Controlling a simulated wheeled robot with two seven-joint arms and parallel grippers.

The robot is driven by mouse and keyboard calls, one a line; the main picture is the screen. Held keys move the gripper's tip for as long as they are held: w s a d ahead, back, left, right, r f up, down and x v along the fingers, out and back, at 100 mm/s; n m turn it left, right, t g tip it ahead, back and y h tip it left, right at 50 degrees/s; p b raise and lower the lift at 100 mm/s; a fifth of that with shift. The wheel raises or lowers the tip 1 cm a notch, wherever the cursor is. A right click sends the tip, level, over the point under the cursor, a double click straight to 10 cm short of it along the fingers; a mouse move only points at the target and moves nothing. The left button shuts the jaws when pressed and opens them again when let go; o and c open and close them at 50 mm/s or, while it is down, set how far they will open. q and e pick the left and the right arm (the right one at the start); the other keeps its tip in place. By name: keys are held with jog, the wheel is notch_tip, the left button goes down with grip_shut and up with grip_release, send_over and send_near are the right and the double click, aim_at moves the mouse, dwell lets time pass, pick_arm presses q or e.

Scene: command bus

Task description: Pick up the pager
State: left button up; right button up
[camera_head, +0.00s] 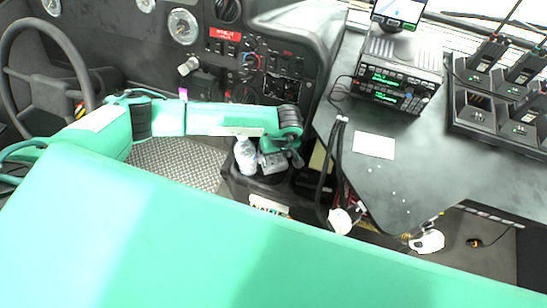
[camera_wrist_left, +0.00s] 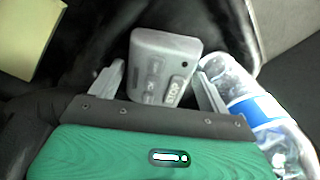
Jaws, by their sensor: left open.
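The pager, taken to be the grey handheld device with several buttons (camera_wrist_left: 163,65), is between the two fingers of my left gripper (camera_wrist_left: 162,84) in the left wrist view. The fingers are spread, with a gap on each side of it. In the head view my left gripper (camera_head: 283,160) is low over a dark console bin; a small grey shape beside it (camera_head: 270,162) may be the pager, partly hidden. My right gripper is not in view.
A clear water bottle (camera_wrist_left: 258,105) stands close by the right finger; it also shows in the head view (camera_head: 245,156). A yellow pad (camera_wrist_left: 28,32) lies at upper left. A dark desk (camera_head: 440,165) with radios (camera_head: 397,75) is to the right.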

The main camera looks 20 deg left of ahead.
pick_arm(q)
jog(key=c, duration=0.8)
jog(key=shift+r, duration=0.1)
jog(key=shift+c, duration=0.2)
